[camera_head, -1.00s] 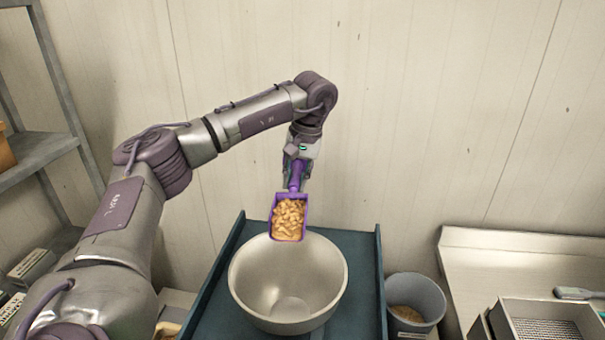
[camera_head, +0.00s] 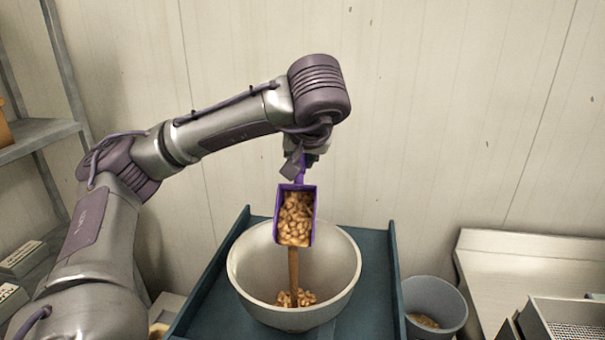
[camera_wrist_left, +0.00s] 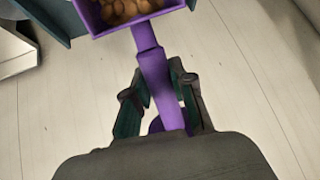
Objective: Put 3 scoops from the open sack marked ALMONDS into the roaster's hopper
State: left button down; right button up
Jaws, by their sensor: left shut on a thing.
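My left gripper (camera_head: 302,163) is shut on the handle of a purple scoop (camera_head: 281,205). The scoop is tipped downward over a round metal bowl (camera_head: 342,255) and holds brown nuts (camera_head: 297,215). A thin brown stream runs from the scoop's lip into the bowl, where a small heap of nuts (camera_head: 305,297) lies at the bottom. In the left wrist view the gripper's fingers (camera_wrist_left: 158,92) clasp the purple handle (camera_wrist_left: 153,72), with nuts in the scoop at the top edge. No sack marked ALMONDS can be made out. My right gripper is out of view.
The bowl stands on a teal surface with raised sides (camera_head: 393,265). A grey bucket (camera_head: 450,295) with tan contents is to its right, then a metal counter (camera_head: 520,262) with a mesh-bottomed tray (camera_head: 540,312). Shelving (camera_head: 45,140) stands at the left. A pale wall is behind.

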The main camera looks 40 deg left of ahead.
pick_arm(q)
jog(key=s+r+t+p, duration=0.1)
jog(key=s+d+r+y+p, duration=0.1)
jog(key=s+d+r+t+y+p, duration=0.1)
jog(key=p, duration=0.1)
jog(key=shift+r+t, duration=0.3)
jog(key=shift+s+d+r+n+t+y+p, duration=0.3)
jog(key=shift+s+t+y+p, duration=0.25)
jog(key=shift+p, duration=0.5)
jog(key=shift+s+f, duration=0.1)
notch_tip(320, 180, up, 5)
jog(key=m+g+h+p, duration=0.1)
jog(key=g+h+p, duration=0.4)
jog(key=g+h, duration=0.45)
send_over(298, 185)
jog(key=shift+s+d+g+y, duration=0.25)
jog(key=shift+g+y, duration=0.25)
jog(key=shift+y, duration=0.4)
